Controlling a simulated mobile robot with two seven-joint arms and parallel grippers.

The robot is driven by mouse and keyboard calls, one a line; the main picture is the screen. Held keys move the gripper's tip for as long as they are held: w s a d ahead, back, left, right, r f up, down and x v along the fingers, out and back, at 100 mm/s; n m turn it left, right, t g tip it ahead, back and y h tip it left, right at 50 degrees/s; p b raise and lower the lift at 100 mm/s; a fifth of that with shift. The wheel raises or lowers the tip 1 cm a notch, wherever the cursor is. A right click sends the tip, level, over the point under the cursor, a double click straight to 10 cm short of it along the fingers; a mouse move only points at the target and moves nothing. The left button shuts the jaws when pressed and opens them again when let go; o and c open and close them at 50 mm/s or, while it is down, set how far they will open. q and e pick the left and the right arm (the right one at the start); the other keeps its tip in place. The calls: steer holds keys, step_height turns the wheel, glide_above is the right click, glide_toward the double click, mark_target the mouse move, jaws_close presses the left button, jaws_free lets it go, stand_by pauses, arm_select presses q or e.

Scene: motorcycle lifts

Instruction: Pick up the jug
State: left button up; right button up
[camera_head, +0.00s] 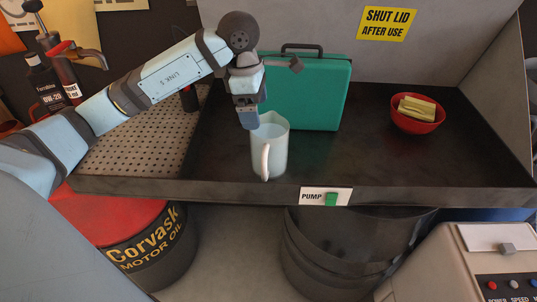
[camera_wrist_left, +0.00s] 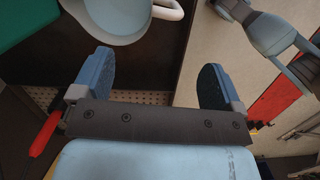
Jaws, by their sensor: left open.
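The jug (camera_head: 276,148) is a pale, whitish one with a handle facing the front. It stands upright in the dark basin, near the front edge. In the left wrist view the jug (camera_wrist_left: 118,22) shows at the top, cut off by the frame, with its handle at its right. My left gripper (camera_head: 249,119) is at the jug's upper left rim in the head view, overlapping it in the picture. In the wrist view my left gripper (camera_wrist_left: 158,75) has its fingers wide apart with nothing between them; the jug lies beyond the fingertips.
A green case (camera_head: 318,92) stands right behind the jug. A red bowl (camera_head: 417,122) with yellowish pieces sits at the basin's right. A perforated panel (camera_head: 135,145) lies at left. The basin's raised front edge (camera_head: 420,194) carries a PUMP label (camera_head: 312,196). Basin floor right of the jug is clear.

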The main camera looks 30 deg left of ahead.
mark_target(264, 149)
arm_select(q)
steer(key=f, duration=0.4)
steer(key=d+f, duration=0.1)
steer(key=f, duration=0.2)
steer(key=shift+w, duration=0.2)
steer(key=f, duration=0.2)
steer(key=d+f+p, duration=0.1)
steer(key=f, duration=0.1)
steer(key=shift+s+d+f+p, duration=0.1)
steer(key=shift+s+f+p, duration=0.1)
steer(key=shift+f+p, duration=0.15)
steer(key=shift+f, duration=0.5)
jaws_close()
steer(key=shift+w+r, duration=0.1)
